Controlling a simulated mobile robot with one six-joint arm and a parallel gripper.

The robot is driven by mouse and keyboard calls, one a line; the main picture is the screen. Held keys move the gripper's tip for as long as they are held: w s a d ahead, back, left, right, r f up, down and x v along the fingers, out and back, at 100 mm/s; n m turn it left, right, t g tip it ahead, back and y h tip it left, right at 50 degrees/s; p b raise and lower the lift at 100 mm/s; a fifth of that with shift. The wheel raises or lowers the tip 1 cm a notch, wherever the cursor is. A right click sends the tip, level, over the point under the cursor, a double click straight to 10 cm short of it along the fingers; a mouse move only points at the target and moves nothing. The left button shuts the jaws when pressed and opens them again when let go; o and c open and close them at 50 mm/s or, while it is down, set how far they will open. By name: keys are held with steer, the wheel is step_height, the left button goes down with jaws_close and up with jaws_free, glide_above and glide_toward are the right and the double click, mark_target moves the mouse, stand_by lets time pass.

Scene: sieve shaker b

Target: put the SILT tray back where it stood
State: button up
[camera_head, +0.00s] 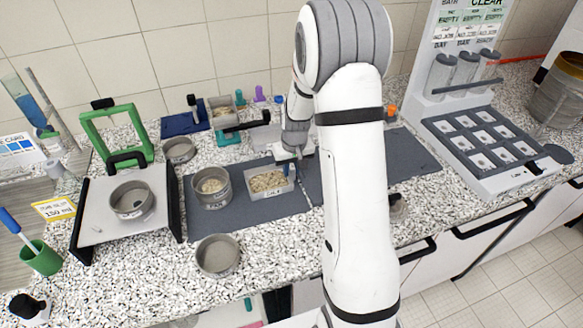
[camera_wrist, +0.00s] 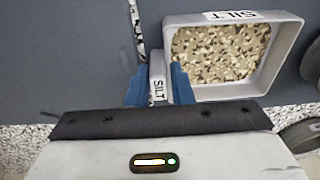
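The SILT tray (camera_head: 248,194) is a grey, open rectangular tray of pale brown grains at the right end of the left dark mat (camera_head: 230,222). In the wrist view the tray (camera_wrist: 284,60) fills the upper right, with a SILT label on its wall. My gripper (camera_head: 291,172) is at the tray's right side in the head view. I cannot tell whether the tray's underside touches the mat.
The right dark mat (camera_head: 405,158) looks largely bare, partly hidden by my arm.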

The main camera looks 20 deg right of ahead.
steer(key=o, duration=0.4)
steer(key=shift+c, duration=0.2)
step_height(320, 180, up, 12)
steer(key=s+b, duration=0.1)
steer(key=s, duration=0.1)
steer(key=s+a+r, duration=0.2)
steer(key=s, duration=0.6)
steer(key=s+a+r+t, duration=0.1)
steer(key=s+a+r, duration=0.1)
steer(key=s, duration=0.6)
steer(key=s+a+r+t, duration=0.1)
steer(key=s+r, duration=0.3)
steer(key=s, duration=0.4)
steer(key=shift+a, duration=0.6)
